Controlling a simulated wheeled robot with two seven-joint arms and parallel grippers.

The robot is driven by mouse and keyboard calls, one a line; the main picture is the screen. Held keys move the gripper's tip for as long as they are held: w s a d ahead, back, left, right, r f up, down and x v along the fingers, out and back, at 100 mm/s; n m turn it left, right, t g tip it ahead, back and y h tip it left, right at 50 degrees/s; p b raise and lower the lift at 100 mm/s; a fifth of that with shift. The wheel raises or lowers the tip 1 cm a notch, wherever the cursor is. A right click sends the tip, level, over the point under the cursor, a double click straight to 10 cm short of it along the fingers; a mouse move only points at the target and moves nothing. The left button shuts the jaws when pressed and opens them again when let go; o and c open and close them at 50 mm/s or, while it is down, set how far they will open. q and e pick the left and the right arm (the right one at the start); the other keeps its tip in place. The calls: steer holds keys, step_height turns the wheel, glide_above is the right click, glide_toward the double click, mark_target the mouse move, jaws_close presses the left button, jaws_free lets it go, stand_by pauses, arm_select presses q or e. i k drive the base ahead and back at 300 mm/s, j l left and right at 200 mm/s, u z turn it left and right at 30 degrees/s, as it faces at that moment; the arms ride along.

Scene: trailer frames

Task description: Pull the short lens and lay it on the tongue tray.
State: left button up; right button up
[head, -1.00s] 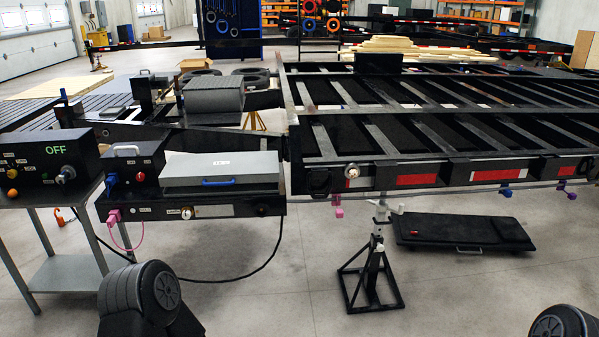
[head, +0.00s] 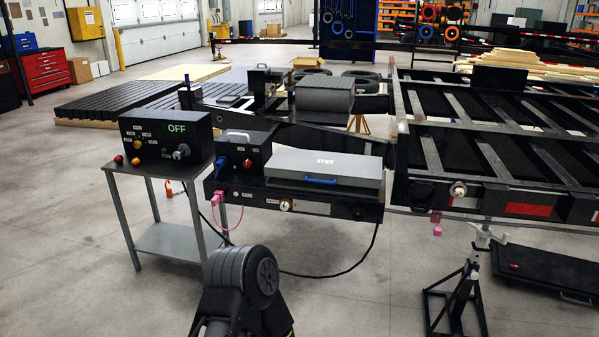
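I cannot tell for sure which thing is the short lens. A round pale lamp (head: 458,190) sits on the trailer's rear rail, and a similar round fitting (head: 286,205) is on the black front panel of the tongue unit. A small red dome (head: 119,159) and an orange dome (head: 135,161) are at the control box on the grey cart. The tongue area holds a black shelf with a grey lidded case (head: 325,165) with a blue handle; which part is the tongue tray is unclear. Only a black link of my arm shows at the bottom; neither gripper is in view.
A control box (head: 168,138) reading OFF stands on the grey cart (head: 170,240). A pink plug (head: 217,198) and a black cable hang at the tongue unit. A jack stand (head: 460,295) supports the trailer at right. The floor at front left is clear.

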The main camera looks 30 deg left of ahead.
mark_target(459, 192)
steer(key=i+l+u, duration=0.15)
steer(key=i, duration=0.45)
steer(key=i+l+u, duration=0.1)
steer(key=i+l, duration=0.3)
steer(key=i, duration=0.15)
steer(key=i+l+u, duration=0.15)
steer(key=i+l, duration=0.2)
steer(key=i, duration=0.25)
steer(key=i+l+u, duration=0.1)
steer(key=i+l, duration=0.35)
steer(key=i, duration=0.1)
